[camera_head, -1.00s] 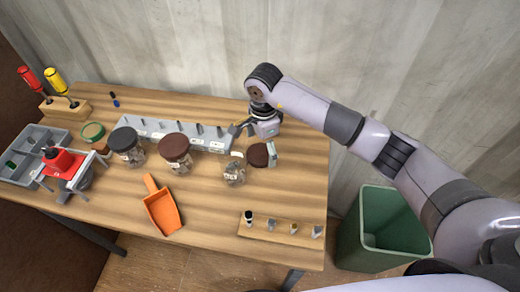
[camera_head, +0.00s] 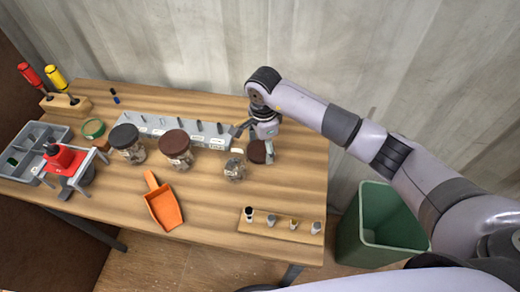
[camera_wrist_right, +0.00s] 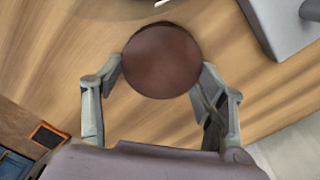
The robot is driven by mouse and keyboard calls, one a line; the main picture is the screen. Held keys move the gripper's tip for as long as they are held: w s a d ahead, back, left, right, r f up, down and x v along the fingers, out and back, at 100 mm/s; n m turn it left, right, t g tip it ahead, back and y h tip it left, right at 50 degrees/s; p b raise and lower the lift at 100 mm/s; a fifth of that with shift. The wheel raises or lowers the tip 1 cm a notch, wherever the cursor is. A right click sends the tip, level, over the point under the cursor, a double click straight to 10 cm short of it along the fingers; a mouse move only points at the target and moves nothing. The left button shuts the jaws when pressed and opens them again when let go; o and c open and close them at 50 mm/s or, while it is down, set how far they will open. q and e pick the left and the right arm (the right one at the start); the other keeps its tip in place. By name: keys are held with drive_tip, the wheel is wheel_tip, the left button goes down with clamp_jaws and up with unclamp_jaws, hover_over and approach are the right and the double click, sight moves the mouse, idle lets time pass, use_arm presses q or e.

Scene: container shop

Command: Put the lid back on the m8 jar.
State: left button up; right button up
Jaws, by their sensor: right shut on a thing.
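The round brown lid (camera_head: 257,152) is at the right of the bench, just behind and right of an open clear jar (camera_head: 235,169). The jar stands upright with small pieces inside; its label is too small to read. My right gripper (camera_head: 262,145) is shut on the lid from behind. In the right wrist view the lid (camera_wrist_right: 162,60) sits between the two fingertips (camera_wrist_right: 162,78). I cannot tell whether the lid touches the bench. My left gripper is not in view.
Two lidded jars, one black-topped (camera_head: 126,140) and one brown-topped (camera_head: 176,150), stand left of the open jar. A grey rack (camera_head: 188,131) runs behind them. An orange scoop (camera_head: 163,207) and a wooden strip with small parts (camera_head: 281,226) lie in front. A green bin (camera_head: 382,225) stands right.

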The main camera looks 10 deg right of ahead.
sight(263, 149)
drive_tip(key=shift+r, duration=0.1)
drive_tip(key=shift+c, duration=0.3)
drive_tip(key=shift+r, duration=0.6)
wheel_tip(263, 149, up, 19)
drive_tip(key=b, duration=0.4)
drive_tip(key=shift+f, duration=0.15)
